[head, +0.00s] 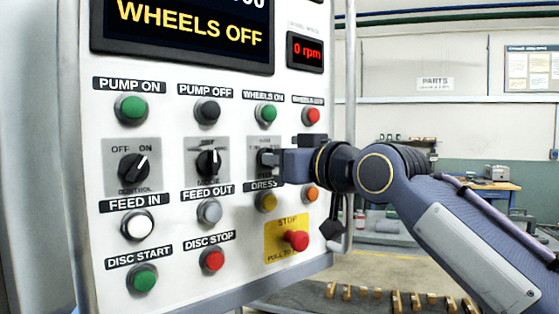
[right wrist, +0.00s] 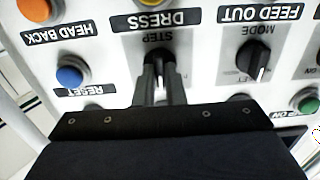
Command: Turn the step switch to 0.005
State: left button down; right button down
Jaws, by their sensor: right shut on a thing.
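The step switch (right wrist: 160,59) is a dark rotary knob on a grey plate marked STEP, seen upside down in the right wrist view. In the head view its plate (head: 254,144) is mostly hidden behind my right gripper (head: 272,160). My right gripper is shut on the knob, with its two fingers (right wrist: 159,82) on either side of it. The scale marks around the knob, 0.005 among them, are too small or covered to read. My left gripper is not in view.
The mode switch (head: 208,161) sits just left of the step switch, and the control switch (head: 134,168) farther left. The dress button (head: 266,202) and red stop button (head: 296,240) are below. The display (head: 190,30) reads WHEELS OFF.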

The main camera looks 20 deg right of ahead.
dwell(0.4)
jog(key=c, duration=1.5)
grip_release()
jog(key=shift+s, duration=0.1)
jog(key=b+v, duration=0.2)
jog(key=v, duration=0.5)
jog(key=shift+s+d, duration=0.2)
jog(key=shift+s, duration=0.1)
